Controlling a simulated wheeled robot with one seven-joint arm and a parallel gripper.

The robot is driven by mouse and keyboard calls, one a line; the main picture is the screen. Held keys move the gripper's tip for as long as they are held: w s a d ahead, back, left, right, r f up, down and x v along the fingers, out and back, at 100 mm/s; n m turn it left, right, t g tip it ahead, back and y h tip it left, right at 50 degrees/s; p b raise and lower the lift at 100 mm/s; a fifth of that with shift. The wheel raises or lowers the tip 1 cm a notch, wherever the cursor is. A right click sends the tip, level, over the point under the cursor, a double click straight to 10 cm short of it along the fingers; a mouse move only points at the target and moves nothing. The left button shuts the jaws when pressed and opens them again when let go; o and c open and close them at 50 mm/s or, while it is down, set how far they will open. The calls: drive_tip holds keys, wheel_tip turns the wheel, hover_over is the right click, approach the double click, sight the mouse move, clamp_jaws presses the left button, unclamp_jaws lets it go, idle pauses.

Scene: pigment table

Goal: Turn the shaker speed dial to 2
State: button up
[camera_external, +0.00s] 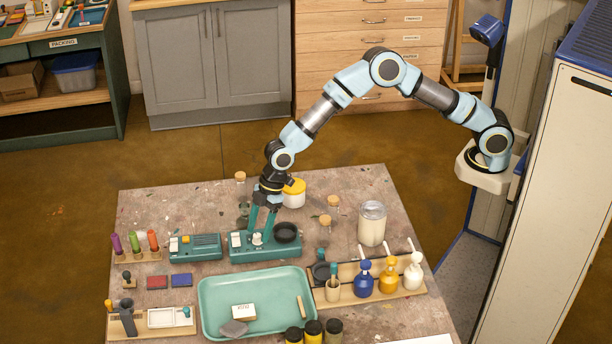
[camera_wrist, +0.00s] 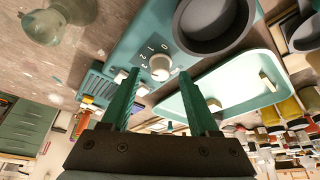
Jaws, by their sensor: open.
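The shaker is a teal box (camera_external: 280,250) on the table with a dark round cup (camera_external: 286,231) on its right part; the cup also shows in the wrist view (camera_wrist: 213,22). The dial also shows in the external view (camera_external: 257,239). My gripper (camera_external: 260,232) points down over the dial. Its teal fingers (camera_wrist: 158,74) are open, one on each side of the dial in the wrist view; contact cannot be told.
A second teal device (camera_external: 195,248) stands close left of the shaker. A teal tray (camera_external: 222,283) lies in front. A jar with a yellow lid (camera_external: 294,193) stands behind. Cork-topped vials (camera_external: 325,222) and a clear jar (camera_external: 372,224) stand to the right.

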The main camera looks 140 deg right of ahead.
drive_tip(key=b+v, duration=0.2)
drive_tip(key=v, duration=0.8)
drive_tip(key=s+a, duration=0.3)
drive_tip(key=a, duration=0.7)
drive_tip(key=s+a+g, duration=0.1)
drive_tip(key=s+a, duration=0.2)
drive_tip(key=a, duration=0.8)
drive_tip(key=s+a+n+g, duration=0.1)
drive_tip(key=s+a, duration=0.2)
drive_tip(key=a, duration=0.8)
drive_tip(key=shift+s+r+p, duration=0.15)
drive_tip(key=shift+r+p, duration=0.05)
drive_tip(key=shift+p, duration=0.15)
drive_tip(key=s+a+f, duration=0.1)
drive_tip(key=s+a, duration=0.7)
drive_tip(key=s, duration=0.3)
drive_tip(key=shift+s+a+g+y, duration=0.3)
drive_tip(key=shift+s+g, duration=0.1)
drive_tip(key=shift+f, duration=0.1)
drive_tip(key=shift+c, duration=0.3)
